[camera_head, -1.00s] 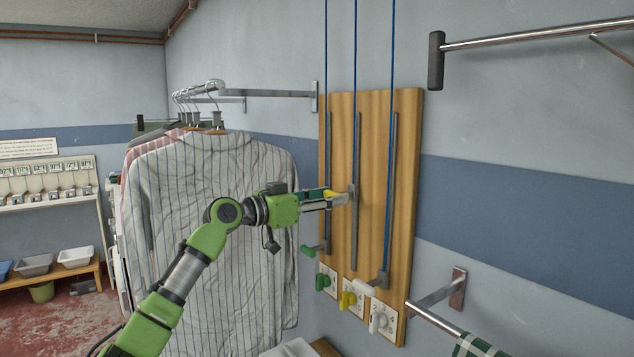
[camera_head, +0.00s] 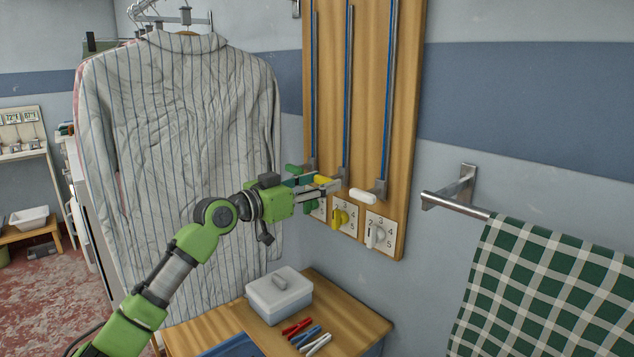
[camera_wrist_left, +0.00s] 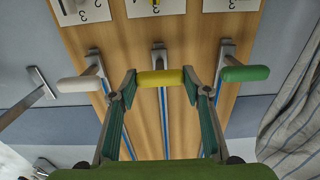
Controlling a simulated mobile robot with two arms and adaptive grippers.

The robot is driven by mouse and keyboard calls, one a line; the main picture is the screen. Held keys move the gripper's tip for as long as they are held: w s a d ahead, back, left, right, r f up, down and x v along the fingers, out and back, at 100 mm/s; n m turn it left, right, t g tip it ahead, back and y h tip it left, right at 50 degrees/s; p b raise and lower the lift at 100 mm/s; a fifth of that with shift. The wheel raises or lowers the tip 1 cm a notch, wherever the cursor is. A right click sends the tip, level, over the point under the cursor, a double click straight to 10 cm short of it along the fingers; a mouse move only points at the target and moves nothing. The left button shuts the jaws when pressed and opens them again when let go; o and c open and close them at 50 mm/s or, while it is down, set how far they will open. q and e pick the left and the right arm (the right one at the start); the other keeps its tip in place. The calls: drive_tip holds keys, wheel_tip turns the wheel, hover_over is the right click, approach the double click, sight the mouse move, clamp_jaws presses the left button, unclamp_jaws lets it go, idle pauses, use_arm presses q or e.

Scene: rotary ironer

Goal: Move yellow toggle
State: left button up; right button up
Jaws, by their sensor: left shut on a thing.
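The yellow toggle (camera_head: 322,180) is a short yellow handle on the middle of three slotted rails on a wooden board (camera_head: 408,120). It sits near the bottom of its rail. My left gripper (camera_head: 326,184) is shut on it. In the left wrist view the yellow toggle (camera_wrist_left: 160,78) lies between the fingertips (camera_wrist_left: 160,84). A white toggle (camera_head: 363,196) and a green toggle (camera_head: 293,170) sit low on the rails to either side. My right gripper is not in view.
Below the toggles are a yellow knob (camera_head: 340,217) and a white knob (camera_head: 375,237) on numbered plates. A striped shirt (camera_head: 180,130) hangs left. A table with a lidded box (camera_head: 278,297) stands below. A checked cloth (camera_head: 550,290) hangs on a rail at right.

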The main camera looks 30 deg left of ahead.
use_arm(q)
drive_tip(key=shift+d+f, duration=0.1)
drive_tip(key=shift+f, duration=0.4)
drive_tip(key=o, duration=1.4)
drive_tip(key=shift+c, duration=0.2)
drive_tip(key=shift+o, duration=1.3)
drive_tip(key=shift+r, duration=0.15)
drive_tip(key=shift+r, duration=0.1)
drive_tip(key=v, duration=1.2)
